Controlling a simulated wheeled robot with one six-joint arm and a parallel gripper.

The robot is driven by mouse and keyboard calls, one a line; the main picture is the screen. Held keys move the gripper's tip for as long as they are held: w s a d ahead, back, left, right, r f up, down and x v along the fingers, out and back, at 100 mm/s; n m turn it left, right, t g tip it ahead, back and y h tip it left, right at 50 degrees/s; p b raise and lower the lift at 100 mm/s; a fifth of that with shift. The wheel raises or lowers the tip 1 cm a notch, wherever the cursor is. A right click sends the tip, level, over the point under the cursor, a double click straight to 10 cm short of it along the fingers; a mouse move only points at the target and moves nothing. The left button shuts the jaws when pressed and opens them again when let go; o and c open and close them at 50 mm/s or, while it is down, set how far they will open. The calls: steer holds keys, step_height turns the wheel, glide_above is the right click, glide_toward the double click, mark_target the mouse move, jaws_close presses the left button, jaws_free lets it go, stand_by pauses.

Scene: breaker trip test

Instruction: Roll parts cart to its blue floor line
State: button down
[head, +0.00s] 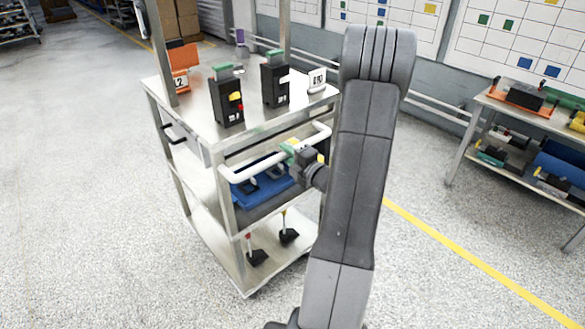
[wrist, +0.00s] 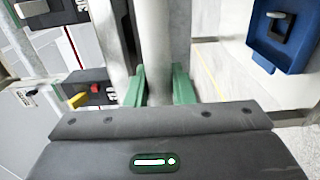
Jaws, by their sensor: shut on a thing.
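The parts cart (head: 185,125) is a pale metal trolley with several shelves, standing left of centre in the head view. A white push handle (head: 250,172) runs across its near end. My gripper (head: 292,150) is shut on this handle, near its middle. In the wrist view the handle is a pale bar (wrist: 158,50) between the green fingers of my gripper (wrist: 160,88). My arm covers part of the cart's right side in the head view. No blue floor line shows in either view.
Black breaker units (head: 227,100) stand on the cart top; a blue bin (head: 262,182) sits on its middle shelf. A yellow floor line (head: 470,258) runs at right. A loaded shelf unit (head: 480,105) stands along the right wall. Open floor (head: 80,200) lies left.

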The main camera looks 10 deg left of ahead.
steer(key=p+v, duration=0.5)
steer(key=v, duration=2.4)
steer(key=shift+s+d+p, duration=0.25)
steer(key=shift+d+p, duration=0.05)
stand_by(2.9)
steer(key=shift+f, duration=0.1)
steer(key=c, duration=1.2)
jaws_free()
steer(key=shift+w+a, duration=0.1)
steer(key=shift+o, duration=0.2)
steer(key=v, duration=1.3)
steer(key=shift+s+d+b, duration=0.3)
